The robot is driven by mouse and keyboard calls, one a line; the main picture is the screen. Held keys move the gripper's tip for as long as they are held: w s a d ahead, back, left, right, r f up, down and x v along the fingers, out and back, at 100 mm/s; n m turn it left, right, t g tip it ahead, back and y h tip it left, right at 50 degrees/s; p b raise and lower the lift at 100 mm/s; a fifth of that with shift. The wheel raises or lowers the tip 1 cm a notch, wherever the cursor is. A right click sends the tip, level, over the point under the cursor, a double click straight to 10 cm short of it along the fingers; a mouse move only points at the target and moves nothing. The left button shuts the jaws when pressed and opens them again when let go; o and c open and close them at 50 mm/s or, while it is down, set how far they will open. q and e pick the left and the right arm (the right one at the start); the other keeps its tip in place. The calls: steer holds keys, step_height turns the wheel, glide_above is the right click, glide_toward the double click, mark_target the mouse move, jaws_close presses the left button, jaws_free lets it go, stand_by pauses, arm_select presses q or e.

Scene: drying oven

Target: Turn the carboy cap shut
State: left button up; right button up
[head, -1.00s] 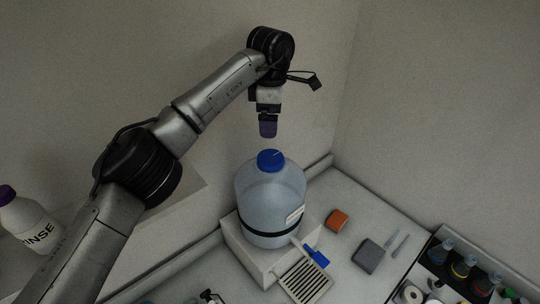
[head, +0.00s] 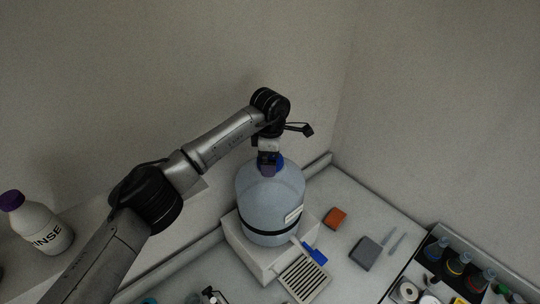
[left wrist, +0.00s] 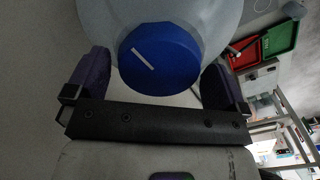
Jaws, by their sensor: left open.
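The carboy (head: 262,200) is a large translucent bluish bottle with a dark band, standing upright on a white block. Its blue cap (head: 280,161) is on the neck, partly hidden by my left gripper (head: 268,170). In the left wrist view the cap (left wrist: 165,58) shows a white line mark on its top, running diagonally. My left gripper (left wrist: 160,85) is open there, with one purple-padded finger on each side of the cap. A gap shows between the cap and each finger. The carboy (left wrist: 225,20) lies behind the cap. My right gripper is not in view.
The white block (head: 240,247) has a slotted drain grille (head: 303,277) in front. An orange block (head: 335,217) and a grey block (head: 365,253) lie on the bench to the right. A rinse bottle (head: 38,228) stands at left. A dark rack of small bottles (head: 432,250) is at lower right.

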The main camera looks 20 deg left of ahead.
arm_select(q)
steer(key=shift+c, duration=0.3)
steer(key=c, duration=0.7)
steer(key=shift+c, duration=0.2)
